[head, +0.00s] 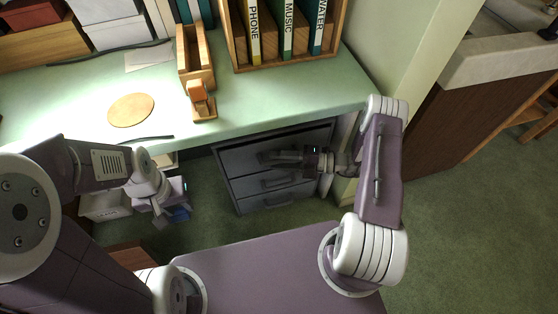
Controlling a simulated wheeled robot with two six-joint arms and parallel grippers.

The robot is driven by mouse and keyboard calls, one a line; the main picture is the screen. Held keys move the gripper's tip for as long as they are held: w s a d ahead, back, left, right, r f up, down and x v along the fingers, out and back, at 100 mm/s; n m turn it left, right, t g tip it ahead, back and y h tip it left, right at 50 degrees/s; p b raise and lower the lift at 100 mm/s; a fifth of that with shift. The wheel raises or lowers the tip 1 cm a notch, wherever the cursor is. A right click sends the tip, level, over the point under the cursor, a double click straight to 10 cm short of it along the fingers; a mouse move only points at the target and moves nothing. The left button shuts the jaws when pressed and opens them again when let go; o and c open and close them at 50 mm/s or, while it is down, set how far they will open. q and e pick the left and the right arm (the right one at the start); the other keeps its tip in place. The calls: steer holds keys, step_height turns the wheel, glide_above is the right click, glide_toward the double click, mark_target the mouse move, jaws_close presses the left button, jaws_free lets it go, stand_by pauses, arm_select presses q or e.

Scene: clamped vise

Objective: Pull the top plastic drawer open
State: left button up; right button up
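A dark grey plastic drawer unit (234,192) stands under the desk, with its drawers stacked one above another. The top drawer (238,159) looks closed, its front level with the ones below. My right gripper (268,158) is in front of the top drawer's front, fingers pointing left, and covers part of it. Whether it touches the drawer or its handle, and how far its fingers are apart, I cannot tell. My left gripper (170,218) hangs low, left of the drawer unit and away from it.
The green desk top (240,115) overhangs the drawer unit. A wooden rack of binders (285,40), a small wooden holder (201,100) and a round mat (131,110) are on it. A pale box (105,207) stands under the desk at left. Green carpet is free at right.

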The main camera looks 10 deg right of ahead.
jaws_close()
stand_by(1.3)
